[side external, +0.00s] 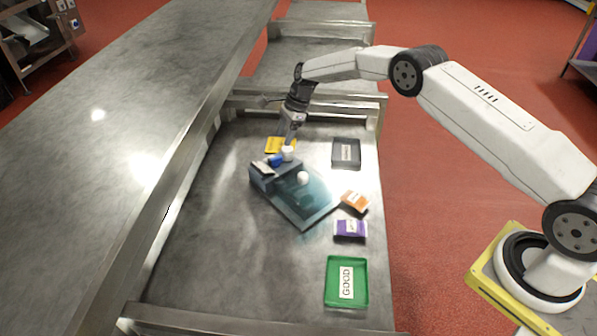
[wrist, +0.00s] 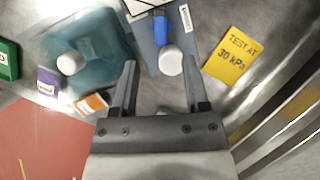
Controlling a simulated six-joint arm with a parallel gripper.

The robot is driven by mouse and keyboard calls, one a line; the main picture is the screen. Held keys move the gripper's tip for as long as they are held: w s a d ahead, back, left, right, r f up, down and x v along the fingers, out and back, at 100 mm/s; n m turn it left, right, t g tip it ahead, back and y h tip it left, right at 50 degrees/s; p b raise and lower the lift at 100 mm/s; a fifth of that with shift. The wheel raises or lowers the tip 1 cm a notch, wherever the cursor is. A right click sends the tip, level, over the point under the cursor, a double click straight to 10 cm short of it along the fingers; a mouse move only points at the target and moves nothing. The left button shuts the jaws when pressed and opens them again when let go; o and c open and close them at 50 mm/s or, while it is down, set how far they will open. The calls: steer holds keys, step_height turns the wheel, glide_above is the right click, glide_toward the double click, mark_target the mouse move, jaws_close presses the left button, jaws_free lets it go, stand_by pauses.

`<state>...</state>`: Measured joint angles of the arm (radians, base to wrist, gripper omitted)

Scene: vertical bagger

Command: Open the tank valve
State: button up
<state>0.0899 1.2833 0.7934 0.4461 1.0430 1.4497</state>
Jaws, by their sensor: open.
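A see-through teal tank (side external: 305,205) lies on the steel table, with a grey-blue block (side external: 275,175) along its far left side. The teal tank also shows at the upper left of the wrist view (wrist: 95,45). A blue part (wrist: 161,32), possibly the valve handle, and a white round cap (wrist: 171,61) sit on the block. A second white knob (side external: 303,178) is on the tank. Which part is the valve I cannot tell for certain. My gripper (wrist: 160,68) is open, fingers pointing down, with the white cap between or just beyond its fingertips; contact is unclear.
A yellow card (wrist: 231,57) reading "TEST AT 30 kPa" lies beside the block. An orange packet (side external: 354,202) and a purple packet (side external: 350,229) lie right of the tank. A dark tray (side external: 346,143) is behind them, a green "GOOD" tray (side external: 332,292) in front. Raised steel rails border the table.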

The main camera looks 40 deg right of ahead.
mark_target(275, 158)
steer(key=shift+m, duration=0.4)
steer(key=shift+f, duration=0.1)
steer(key=shift+x, duration=3.8)
steer(key=shift+c, duration=0.2)
jaws_close()
